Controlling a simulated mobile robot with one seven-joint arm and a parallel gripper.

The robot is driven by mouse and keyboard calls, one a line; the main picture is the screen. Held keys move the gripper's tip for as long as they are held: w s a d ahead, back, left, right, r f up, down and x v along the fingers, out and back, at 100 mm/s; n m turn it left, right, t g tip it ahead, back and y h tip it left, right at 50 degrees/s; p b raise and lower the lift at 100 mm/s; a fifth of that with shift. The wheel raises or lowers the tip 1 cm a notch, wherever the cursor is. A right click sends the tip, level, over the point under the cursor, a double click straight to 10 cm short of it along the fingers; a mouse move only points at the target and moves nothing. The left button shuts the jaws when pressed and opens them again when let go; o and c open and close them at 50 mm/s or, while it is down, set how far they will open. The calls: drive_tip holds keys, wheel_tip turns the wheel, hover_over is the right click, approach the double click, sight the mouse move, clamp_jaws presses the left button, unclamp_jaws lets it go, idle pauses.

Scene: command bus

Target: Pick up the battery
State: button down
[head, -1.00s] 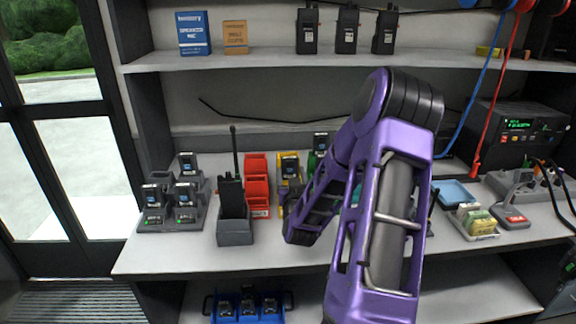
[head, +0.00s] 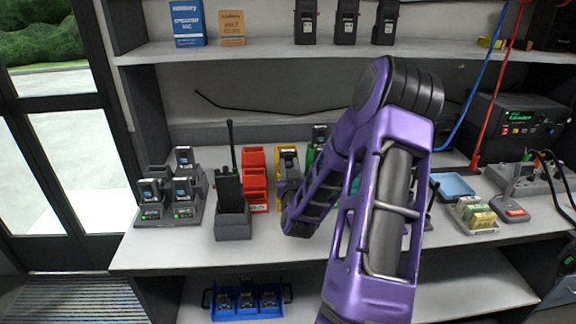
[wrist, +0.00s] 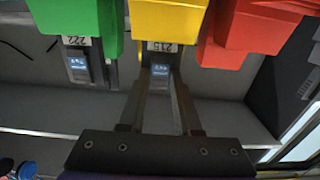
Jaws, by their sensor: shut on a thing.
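The battery (wrist: 160,72) is dark with a small blue label. In the wrist view it sits between the two fingers of my gripper (wrist: 162,88), right at the yellow bin (wrist: 168,18) tagged 215. My gripper is shut on it. In the head view the yellow bin (head: 287,152) stands on the bench between a red and a green bin, and my purple arm hides most of the grip. A second battery (wrist: 79,66) shows by the green bin (wrist: 75,15), tagged 222, in the wrist view. Whether the held battery touches the bin is unclear.
A charger rack (head: 172,205) with several batteries stands at the left of the bench. A radio (head: 229,185) in its cradle stands beside the red bins (head: 255,178). A blue tray (head: 452,186) lies at the right. The front edge of the bench is mostly clear.

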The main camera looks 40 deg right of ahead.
drive_tip(key=shift+r, duration=0.1)
wheel_tip(320, 180, up, 10)
drive_tip(key=p, duration=0.1)
drive_tip(key=shift+p, duration=0.35)
idle(0.3)
idle(0.5)
